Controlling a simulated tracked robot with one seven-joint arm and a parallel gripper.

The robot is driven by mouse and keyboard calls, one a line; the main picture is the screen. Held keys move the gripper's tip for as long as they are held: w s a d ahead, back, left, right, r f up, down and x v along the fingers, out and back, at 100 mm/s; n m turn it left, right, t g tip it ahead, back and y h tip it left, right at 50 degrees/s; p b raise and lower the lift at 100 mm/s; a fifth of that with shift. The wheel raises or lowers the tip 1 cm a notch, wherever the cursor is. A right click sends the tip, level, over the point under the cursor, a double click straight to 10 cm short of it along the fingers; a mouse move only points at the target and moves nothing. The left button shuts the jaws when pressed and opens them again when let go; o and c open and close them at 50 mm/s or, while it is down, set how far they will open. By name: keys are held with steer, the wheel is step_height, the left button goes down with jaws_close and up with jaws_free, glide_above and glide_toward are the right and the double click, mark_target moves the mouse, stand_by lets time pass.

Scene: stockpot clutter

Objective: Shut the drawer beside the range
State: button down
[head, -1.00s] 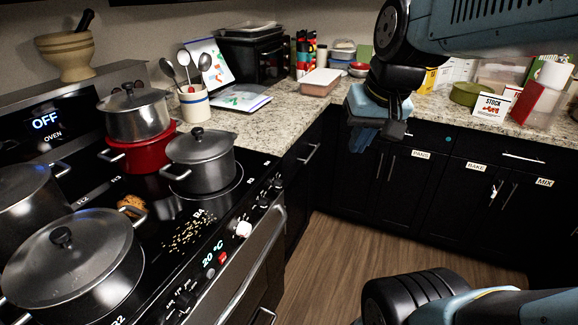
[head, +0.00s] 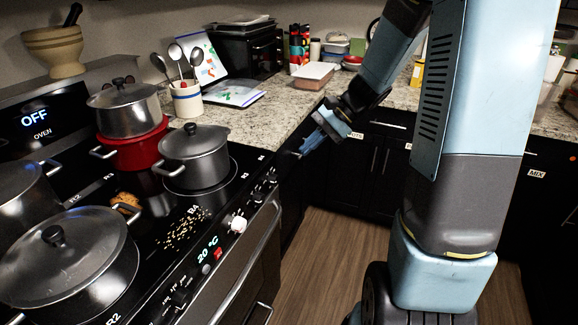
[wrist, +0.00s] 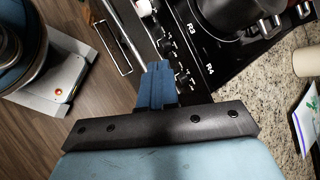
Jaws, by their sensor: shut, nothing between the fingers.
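The drawer beside the range (head: 289,168) has a black front under the counter edge, just right of the range. My gripper partly covers it in the head view, and I cannot tell whether it stands out or is flush. My gripper (head: 304,151) is at the drawer's front, near the counter edge, with its fingers together and empty. In the wrist view the blue fingers (wrist: 150,78) are closed beside the range's front edge and knobs. Whether they touch the drawer is unclear, and the drawer is hidden there by my gripper.
The range (head: 228,160) holds several pots, including a grey lidded pot (head: 195,160) near its right edge. Its oven handle (head: 240,265) sticks out in front. The granite counter (head: 280,103) holds a utensil crock (head: 190,102). The wooden floor (head: 320,260) is clear.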

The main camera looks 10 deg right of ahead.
steer(key=w+d+f+m+t+y, duration=0.45)
steer(key=w+f+m, duration=0.35)
steer(key=w+f, duration=0.35)
steer(key=m+t, duration=0.7)
steer(key=m, duration=0.1)
glide_toward(283, 163)
steer(key=shift+g+y, duration=0.25)
steer(key=shift+y, duration=0.2)
steer(key=x, duration=0.7)
steer(key=shift+w+d+f, duration=0.15)
steer(key=shift+w+f, duration=0.05)
steer(key=shift+f, duration=0.05)
steer(key=shift+w, duration=0.15)
